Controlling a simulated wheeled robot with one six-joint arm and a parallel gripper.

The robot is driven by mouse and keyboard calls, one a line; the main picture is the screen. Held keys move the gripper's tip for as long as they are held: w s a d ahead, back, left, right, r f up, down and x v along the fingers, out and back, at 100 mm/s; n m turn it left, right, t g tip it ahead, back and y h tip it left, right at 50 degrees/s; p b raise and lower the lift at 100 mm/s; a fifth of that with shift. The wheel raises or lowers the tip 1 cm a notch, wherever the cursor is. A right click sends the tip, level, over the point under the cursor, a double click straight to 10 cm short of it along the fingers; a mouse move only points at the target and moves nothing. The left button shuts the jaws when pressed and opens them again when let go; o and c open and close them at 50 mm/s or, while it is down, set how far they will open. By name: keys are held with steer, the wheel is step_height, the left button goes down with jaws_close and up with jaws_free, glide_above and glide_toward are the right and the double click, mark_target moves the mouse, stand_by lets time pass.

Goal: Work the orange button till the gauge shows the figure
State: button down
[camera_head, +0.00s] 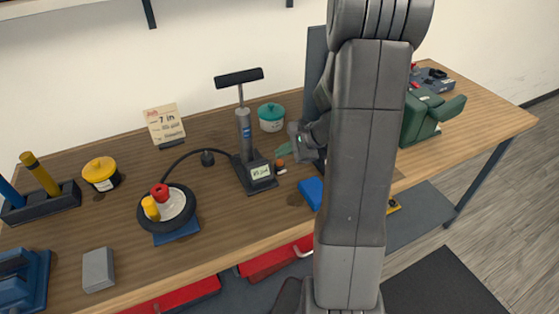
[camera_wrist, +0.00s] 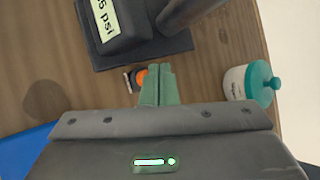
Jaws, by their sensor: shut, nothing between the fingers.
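The orange button (camera_head: 279,163) sits at the right side of the foot of the upright pump (camera_head: 244,135). In the wrist view the button (camera_wrist: 141,77) shows just left of my fingertips, partly covered by them. My gripper (camera_head: 284,150) is shut and empty, its green fingers (camera_wrist: 158,72) pointing at the button's edge; I cannot tell whether they touch it. The gauge (camera_head: 260,172) is a pale display on the pump base. In the wrist view the gauge (camera_wrist: 104,18) is cut off, ending in "5 psi". A card (camera_head: 165,124) reads "7 in", with smaller lines unreadable.
A hose runs from the pump to a small wheel (camera_head: 148,219) on a blue stand. A teal-lidded jar (camera_head: 271,117) stands close behind my gripper, and a blue block (camera_head: 311,192) lies in front. My arm hides part of the bench.

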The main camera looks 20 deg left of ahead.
step_height(320, 180, up, 5)
steer(key=p, duration=0.3)
stand_by(0.5)
